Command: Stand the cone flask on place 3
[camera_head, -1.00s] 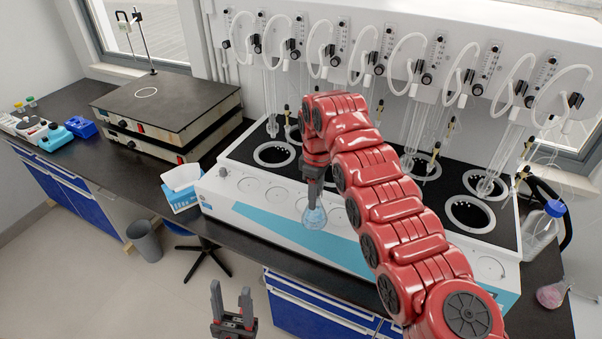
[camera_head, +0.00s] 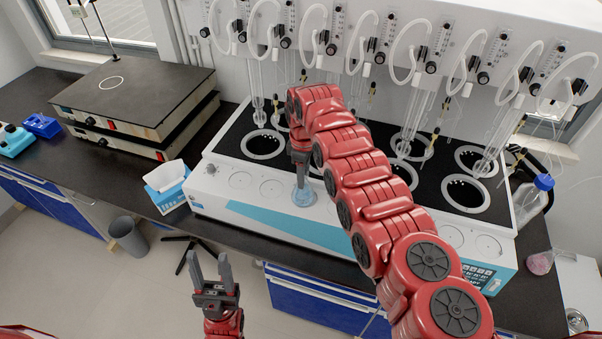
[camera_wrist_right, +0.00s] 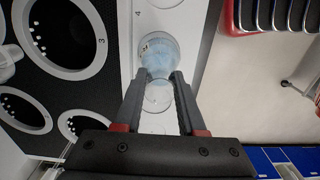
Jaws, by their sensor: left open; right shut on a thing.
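The cone flask (camera_head: 303,195) holds pale blue liquid and hangs below my right gripper (camera_head: 300,172), which is shut on its neck. In the right wrist view the flask (camera_wrist_right: 160,54) shows just past the closed fingertips (camera_wrist_right: 161,76). The flask is over the white front ledge (camera_head: 217,185) of the distiller, which has a row of round places. I cannot tell whether it touches the ledge. In the wrist view a "4" marks the ledge and a "3" marks a black-top well (camera_wrist_right: 72,70). My left gripper (camera_head: 211,268) is open and empty, in front of the bench.
Glass tubes and white hoses hang above the distiller wells. A tissue box (camera_head: 168,186) stands left of the distiller, and hot plates (camera_head: 140,95) are further left. A blue-capped bottle (camera_head: 531,200) and a flask with pink liquid (camera_head: 541,262) are at the right.

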